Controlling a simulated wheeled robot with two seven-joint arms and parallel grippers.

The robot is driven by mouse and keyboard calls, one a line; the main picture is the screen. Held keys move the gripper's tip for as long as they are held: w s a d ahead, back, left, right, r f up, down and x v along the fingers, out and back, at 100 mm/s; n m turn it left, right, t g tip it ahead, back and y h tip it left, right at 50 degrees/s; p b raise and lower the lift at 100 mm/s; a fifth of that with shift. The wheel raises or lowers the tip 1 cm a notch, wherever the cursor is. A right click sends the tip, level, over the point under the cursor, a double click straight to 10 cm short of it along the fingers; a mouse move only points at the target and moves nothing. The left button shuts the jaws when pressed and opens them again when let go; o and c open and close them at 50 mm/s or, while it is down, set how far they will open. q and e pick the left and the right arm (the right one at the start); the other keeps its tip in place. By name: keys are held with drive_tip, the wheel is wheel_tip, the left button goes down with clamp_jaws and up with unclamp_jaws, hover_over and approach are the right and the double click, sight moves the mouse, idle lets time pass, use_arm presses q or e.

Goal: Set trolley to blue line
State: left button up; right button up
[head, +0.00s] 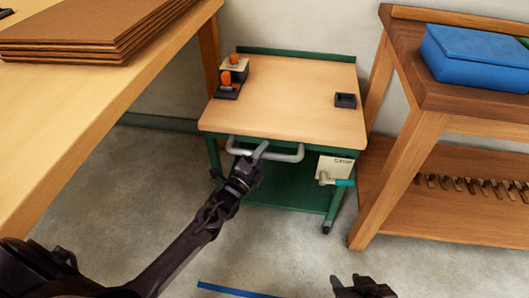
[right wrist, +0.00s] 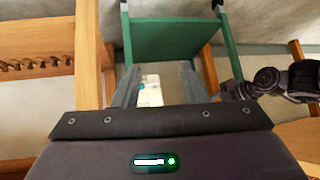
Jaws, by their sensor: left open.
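The trolley (head: 290,100) has a pale wood top, a green frame and a grey tubular handle (head: 285,157) at its front. It stands between a workbench and a wooden rack. Its green lower part also shows in the right wrist view (right wrist: 165,38). My left gripper (head: 260,150) is open at the handle's left half; whether it touches the bar is unclear. My right gripper (head: 362,286) is low at the bottom edge, apart from the trolley. Its two fingers are spread in the right wrist view (right wrist: 160,85). The blue line (head: 235,290) lies on the floor in front, partly cut off.
A workbench with stacked brown boards (head: 90,30) stands on the left. A wooden rack (head: 400,150) with a blue case (head: 475,58) stands close on the trolley's right. Orange-handled tools (head: 230,78) and a black holder (head: 345,100) sit on the trolley top. Floor in front is clear.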

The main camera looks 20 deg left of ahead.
use_arm(q)
drive_tip(key=shift+w+d+r, duration=0.1)
drive_tip(key=shift+w+r, duration=0.05)
drive_tip(key=shift+w, duration=0.45)
clamp_jaws()
